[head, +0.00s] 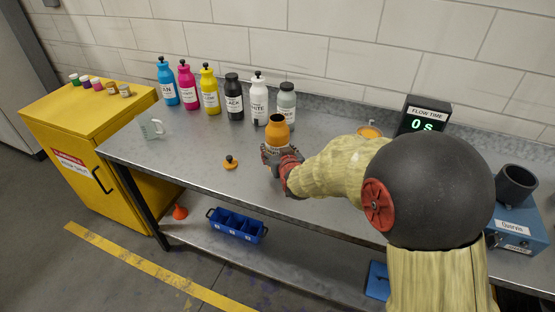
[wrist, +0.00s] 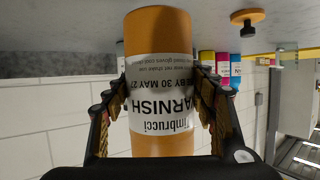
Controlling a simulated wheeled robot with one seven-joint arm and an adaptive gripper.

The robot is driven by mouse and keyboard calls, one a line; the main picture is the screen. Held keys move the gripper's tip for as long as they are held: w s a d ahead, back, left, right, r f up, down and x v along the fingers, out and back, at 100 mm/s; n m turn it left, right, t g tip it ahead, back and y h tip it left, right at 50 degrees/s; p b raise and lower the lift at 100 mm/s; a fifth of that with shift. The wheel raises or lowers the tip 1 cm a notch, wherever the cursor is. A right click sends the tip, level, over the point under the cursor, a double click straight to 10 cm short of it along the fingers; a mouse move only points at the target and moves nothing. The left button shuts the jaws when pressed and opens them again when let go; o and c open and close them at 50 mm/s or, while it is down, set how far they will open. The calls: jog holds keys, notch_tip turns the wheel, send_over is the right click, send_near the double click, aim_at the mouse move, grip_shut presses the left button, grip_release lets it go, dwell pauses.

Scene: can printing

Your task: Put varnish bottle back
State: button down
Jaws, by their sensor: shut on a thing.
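The varnish bottle (head: 278,130) is orange with a white label and an open, dark mouth. It is at the table's middle in the head view, in front of the bottle row. In the wrist view the varnish bottle (wrist: 158,50) appears upside down with "VARNISH" on its label. My gripper (head: 278,160) is shut on it, and the fingers (wrist: 162,95) press both sides of the label. Whether its base touches the table is hidden by the gripper. An orange cap with a black knob (head: 231,163) lies on the table to the left, also seen in the wrist view (wrist: 247,18).
A row of bottles, cyan (head: 168,82), magenta (head: 187,86), yellow (head: 209,92), black (head: 234,98), white (head: 258,101) and grey (head: 286,104), stands behind. A clear beaker (head: 150,128) is at left, a flow timer (head: 424,117) at right. The table's front left is clear.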

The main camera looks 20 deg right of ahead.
jog(key=shift+w+f+b, duration=0.2)
jog(key=shift+f+b, duration=0.05)
jog(key=shift+f, duration=0.65)
jog(key=shift+w+f+b, duration=0.15)
jog(key=shift+f+b, duration=0.1)
jog(key=shift+f, duration=0.6)
jog(key=shift+f, duration=0.15)
jog(key=c, duration=0.7)
grip_release()
jog(key=shift+s+f, duration=0.1)
jog(key=shift+f, duration=0.05)
jog(key=shift+o, duration=0.2)
jog(key=shift+s+r, duration=0.25)
jog(key=shift+r, duration=0.05)
jog(key=s+r+g+p, duration=0.1)
jog(key=s+r, duration=0.4)
jog(key=s, duration=0.8)
jog(key=s+r+g+p, duration=0.1)
jog(key=s+r+g, duration=0.3)
jog(key=s, duration=1)
jog(key=s+r+g, duration=0.2)
jog(key=s+r, duration=0.3)
jog(key=s, duration=0.8)
jog(key=shift+s+r+g+p, duration=0.15)
jog(key=shift+r+g+p, duration=0.25)
